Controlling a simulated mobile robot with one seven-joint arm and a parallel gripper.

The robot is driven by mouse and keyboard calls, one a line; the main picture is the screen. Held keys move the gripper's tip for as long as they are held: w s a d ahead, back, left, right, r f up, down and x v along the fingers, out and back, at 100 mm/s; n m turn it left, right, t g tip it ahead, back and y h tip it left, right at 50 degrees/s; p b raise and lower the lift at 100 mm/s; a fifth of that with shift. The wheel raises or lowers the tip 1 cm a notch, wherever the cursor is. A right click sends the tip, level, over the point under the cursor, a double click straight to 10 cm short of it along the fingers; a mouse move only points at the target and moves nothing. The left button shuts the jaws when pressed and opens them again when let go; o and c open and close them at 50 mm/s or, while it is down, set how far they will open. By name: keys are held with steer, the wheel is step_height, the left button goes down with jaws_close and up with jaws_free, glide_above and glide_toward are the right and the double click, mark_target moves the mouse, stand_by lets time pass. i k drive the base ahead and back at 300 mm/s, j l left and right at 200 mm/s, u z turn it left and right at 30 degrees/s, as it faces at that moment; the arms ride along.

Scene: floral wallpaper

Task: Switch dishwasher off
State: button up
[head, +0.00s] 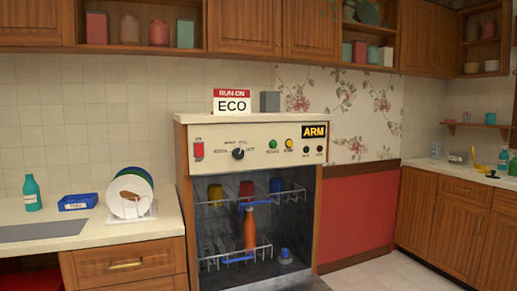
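The dishwasher (217,135) stands in the middle of the head view, with a pale control panel across its top. At the panel's left end is a red switch (198,150); whether it is on or off is too small to tell. A black ARM sign (314,132) sits above two small dark buttons at the right end. The front is open, showing racks with cups and an orange bottle (249,230). My gripper is not in view.
A RUN ON ECO sign (232,102) and a grey box (270,101) stand on the dishwasher top. The left counter (100,238) holds a plate rack, a blue tray (78,202) and a teal bottle (32,194). Tiled floor (385,276) shows clear at right.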

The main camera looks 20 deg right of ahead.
mark_target(199, 150)
steer(key=i+l+z, duration=0.2)
steer(key=i+l, duration=0.15)
steer(key=i, duration=0.15)
steer(key=i+l+z, duration=0.2)
steer(key=i, duration=0.3)
